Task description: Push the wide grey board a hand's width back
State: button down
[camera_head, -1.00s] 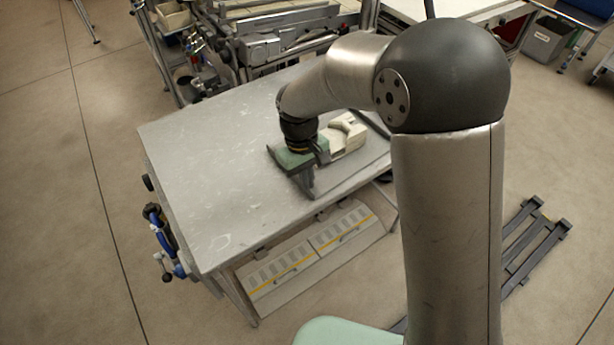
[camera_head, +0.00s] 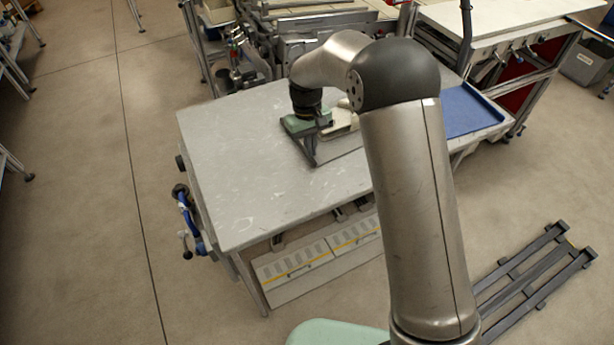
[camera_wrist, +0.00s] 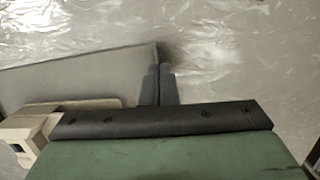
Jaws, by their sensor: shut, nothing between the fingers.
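The wide grey board (camera_head: 342,143) lies flat on the grey worktable, partly hidden behind my arm in the head view. In the wrist view its grey surface (camera_wrist: 85,75) fills the left, and its corner comes to my fingertips. My gripper (camera_head: 312,162) has a green body and dark fingers. In the wrist view the fingers (camera_wrist: 159,72) are shut together with nothing between them, right at the board's right-hand end. I cannot tell whether they touch it.
A cream-coloured part (camera_head: 342,120) is by the board, close to my gripper; it also shows at the left of the wrist view (camera_wrist: 18,135). The worktable (camera_head: 235,150) is bare to the left. Machinery stands behind.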

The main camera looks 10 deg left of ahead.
jog(key=shift+w+f, duration=0.1)
jog(key=shift+f, duration=0.3)
jog(key=shift+w+r+p, duration=0.15)
jog(key=shift+r+p, duration=0.35)
jog(key=shift+r, duration=0.2)
jog(key=w+a, duration=0.2)
jog(key=w, duration=0.1)
jog(key=w+a+b, duration=0.1)
jog(key=w+a, duration=0.4)
jog(key=w, duration=0.1)
jog(key=shift+w+a+r, duration=0.1)
jog(key=shift+w+a, duration=0.1)
